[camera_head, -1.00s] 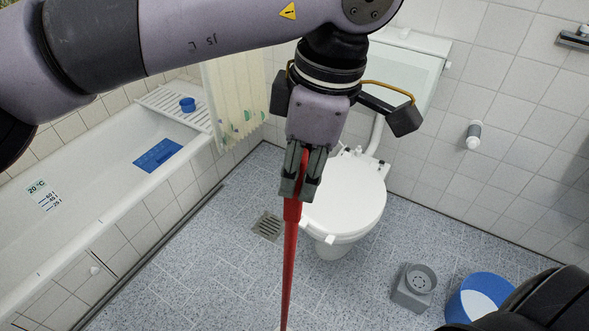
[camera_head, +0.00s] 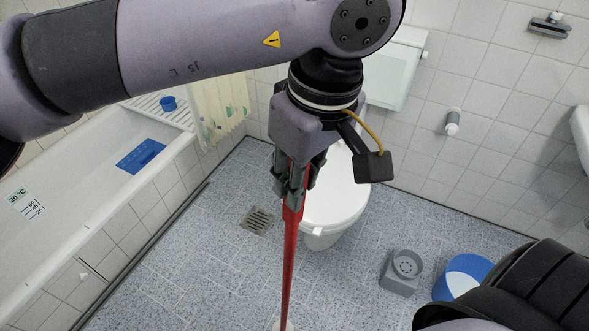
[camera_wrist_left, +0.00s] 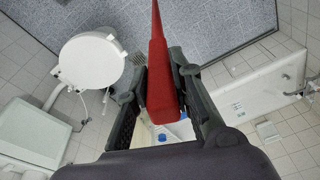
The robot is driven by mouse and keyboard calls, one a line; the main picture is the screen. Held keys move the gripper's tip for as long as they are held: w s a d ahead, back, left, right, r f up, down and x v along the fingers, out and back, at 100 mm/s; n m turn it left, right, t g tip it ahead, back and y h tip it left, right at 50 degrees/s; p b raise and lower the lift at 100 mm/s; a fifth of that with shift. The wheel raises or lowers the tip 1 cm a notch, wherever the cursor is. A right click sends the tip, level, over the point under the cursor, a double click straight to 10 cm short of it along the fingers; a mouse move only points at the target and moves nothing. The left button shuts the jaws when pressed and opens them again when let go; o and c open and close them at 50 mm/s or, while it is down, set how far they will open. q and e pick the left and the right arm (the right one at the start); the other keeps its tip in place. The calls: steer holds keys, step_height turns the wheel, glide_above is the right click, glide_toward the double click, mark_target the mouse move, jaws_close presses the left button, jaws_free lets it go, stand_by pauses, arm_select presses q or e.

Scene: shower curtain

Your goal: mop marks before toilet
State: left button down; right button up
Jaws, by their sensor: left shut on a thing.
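My left gripper (camera_head: 296,185) is shut on the red mop handle (camera_head: 290,250), which points down toward the floor. In the left wrist view the red handle (camera_wrist_left: 158,75) runs between the two fingers of the gripper (camera_wrist_left: 160,95). The white toilet (camera_head: 335,205) stands behind and to the right of the handle, lid down. It also shows in the left wrist view (camera_wrist_left: 92,62). No marks are clearly visible on the speckled floor (camera_head: 215,270). My right gripper is not in view.
A bathtub (camera_head: 85,195) runs along the left. A floor drain (camera_head: 257,220) lies left of the toilet. A grey box-like item (camera_head: 402,272) and a blue bucket (camera_head: 465,275) stand at the right, near my dark right arm. The floor between tub and toilet is clear.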

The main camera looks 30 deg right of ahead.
arm_select(q)
steer(key=n, duration=0.2)
steer(key=s+d+n+b, duration=0.1)
steer(key=n, duration=0.2)
steer(key=n+b, duration=0.1)
steer(key=n, duration=0.2)
steer(key=shift+s+d+f+g, duration=0.15)
steer(key=shift+s+d+g, duration=0.15)
steer(key=shift+s+d, duration=0.1)
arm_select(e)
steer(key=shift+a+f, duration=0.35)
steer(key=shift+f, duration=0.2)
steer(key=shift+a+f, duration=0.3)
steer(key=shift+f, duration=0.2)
arm_select(q)
steer(key=m, duration=0.2)
steer(key=s+m+p, duration=0.1)
steer(key=m, duration=0.2)
steer(key=s+d+m+p, duration=0.1)
steer(key=m, duration=0.2)
steer(key=shift+s, duration=0.1)
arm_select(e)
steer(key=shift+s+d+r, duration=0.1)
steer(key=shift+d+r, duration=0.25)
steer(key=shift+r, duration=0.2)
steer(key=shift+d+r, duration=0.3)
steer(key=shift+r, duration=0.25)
